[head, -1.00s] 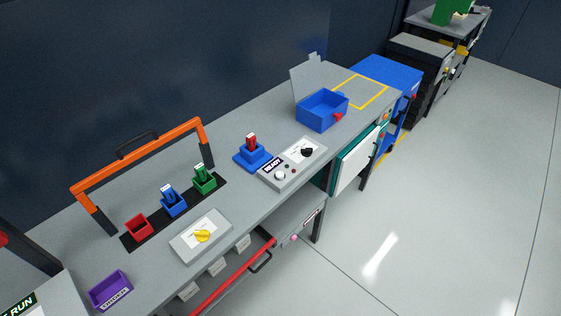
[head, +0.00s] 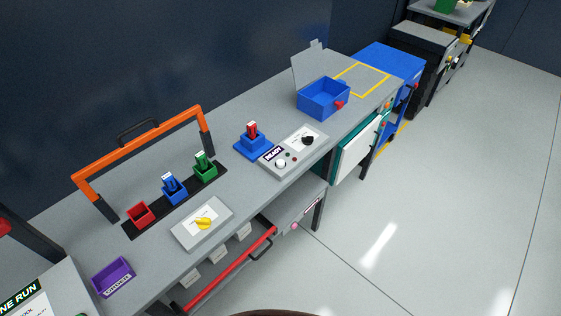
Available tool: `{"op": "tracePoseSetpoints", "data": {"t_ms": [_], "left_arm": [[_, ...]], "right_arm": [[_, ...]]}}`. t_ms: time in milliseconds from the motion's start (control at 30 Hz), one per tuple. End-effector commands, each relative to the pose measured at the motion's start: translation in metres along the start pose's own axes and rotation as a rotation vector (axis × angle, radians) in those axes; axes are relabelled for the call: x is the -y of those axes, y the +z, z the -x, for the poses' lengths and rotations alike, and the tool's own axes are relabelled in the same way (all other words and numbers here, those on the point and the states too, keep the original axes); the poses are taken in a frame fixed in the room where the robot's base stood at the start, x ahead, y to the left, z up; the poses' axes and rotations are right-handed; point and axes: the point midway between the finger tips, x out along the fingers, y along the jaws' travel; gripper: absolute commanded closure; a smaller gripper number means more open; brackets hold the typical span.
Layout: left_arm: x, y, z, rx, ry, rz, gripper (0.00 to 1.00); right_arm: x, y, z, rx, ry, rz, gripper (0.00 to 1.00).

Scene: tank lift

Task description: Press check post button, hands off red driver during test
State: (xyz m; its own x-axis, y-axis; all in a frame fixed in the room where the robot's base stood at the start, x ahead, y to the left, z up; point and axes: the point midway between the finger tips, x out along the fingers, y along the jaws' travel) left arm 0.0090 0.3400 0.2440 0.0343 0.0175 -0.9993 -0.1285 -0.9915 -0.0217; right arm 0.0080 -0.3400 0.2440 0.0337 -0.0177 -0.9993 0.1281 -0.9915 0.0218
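The red driver (head: 252,129) stands upright in the blue check post (head: 254,147) on the grey bench. Just right of it is a grey control box (head: 293,150) with a READY label, a white round button (head: 280,164), small indicator lights and a black dial. Nothing touches the driver or the button. Neither of my grippers is in view.
A black strip holds an empty red holder (head: 140,214), a blue holder (head: 174,193) and a green holder (head: 205,167), both with drivers. An orange frame (head: 140,145) rises behind them. A yellow-knob box (head: 203,222), purple tray (head: 113,276) and open blue box (head: 323,99) also stand here.

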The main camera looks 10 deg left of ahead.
Motion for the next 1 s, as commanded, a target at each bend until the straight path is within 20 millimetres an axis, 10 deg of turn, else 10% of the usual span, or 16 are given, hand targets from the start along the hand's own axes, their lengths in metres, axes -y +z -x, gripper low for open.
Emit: {"op": "tracePoseSetpoints", "data": {"t_ms": [433,1000], "left_arm": [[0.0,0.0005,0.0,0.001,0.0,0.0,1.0],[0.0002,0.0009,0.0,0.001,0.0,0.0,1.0]], "right_arm": [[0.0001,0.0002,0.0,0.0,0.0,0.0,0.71],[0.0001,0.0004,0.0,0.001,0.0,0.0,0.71]]}}
